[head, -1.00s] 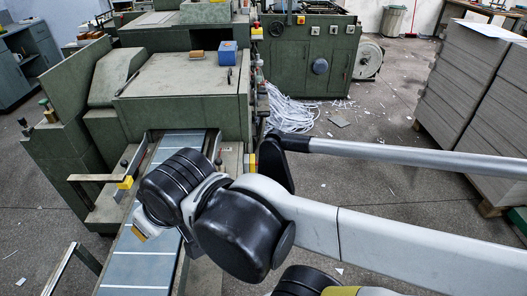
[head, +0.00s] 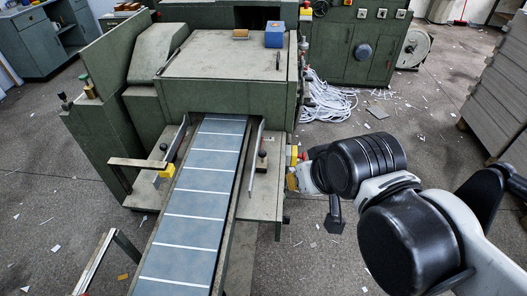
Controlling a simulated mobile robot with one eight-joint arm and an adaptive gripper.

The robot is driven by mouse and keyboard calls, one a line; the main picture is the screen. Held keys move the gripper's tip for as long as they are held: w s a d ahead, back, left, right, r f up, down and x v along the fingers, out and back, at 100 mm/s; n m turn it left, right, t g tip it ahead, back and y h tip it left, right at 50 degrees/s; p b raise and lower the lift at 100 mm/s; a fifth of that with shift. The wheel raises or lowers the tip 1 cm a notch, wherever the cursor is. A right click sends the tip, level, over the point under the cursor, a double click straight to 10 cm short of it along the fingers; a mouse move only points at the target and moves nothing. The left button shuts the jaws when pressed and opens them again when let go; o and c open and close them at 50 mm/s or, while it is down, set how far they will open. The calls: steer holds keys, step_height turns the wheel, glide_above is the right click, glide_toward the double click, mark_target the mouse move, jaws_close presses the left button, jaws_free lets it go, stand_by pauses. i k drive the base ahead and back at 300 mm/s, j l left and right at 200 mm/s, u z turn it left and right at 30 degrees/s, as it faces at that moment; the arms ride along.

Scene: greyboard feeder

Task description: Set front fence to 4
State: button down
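The feeder is a green machine with a blue-grey belt (head: 190,218) crossed by white lines. A thin metal fence plate (head: 176,136) stands left of the belt mouth and another (head: 256,150) right of it, each with a dark knob beside it. A yellow block (head: 166,170) sits by the left plate at the end of a flat bar. I cannot tell which plate is the front fence, and no scale number is readable. The end of my arm, with my gripper (head: 292,181), is right of the right-hand bed plate. Its fingers are too small and partly hidden to judge.
A blue box (head: 274,34) and a small brown block (head: 241,34) lie on the machine's top cover (head: 225,60). A metal rail (head: 95,262) stands at the lower left. Paper strips (head: 325,100) heap on the floor behind. Stacked board (head: 500,105) stands at the right.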

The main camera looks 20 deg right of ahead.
mark_target(260, 163)
steer(key=l+u, duration=1.05)
steer(key=j, duration=0.1)
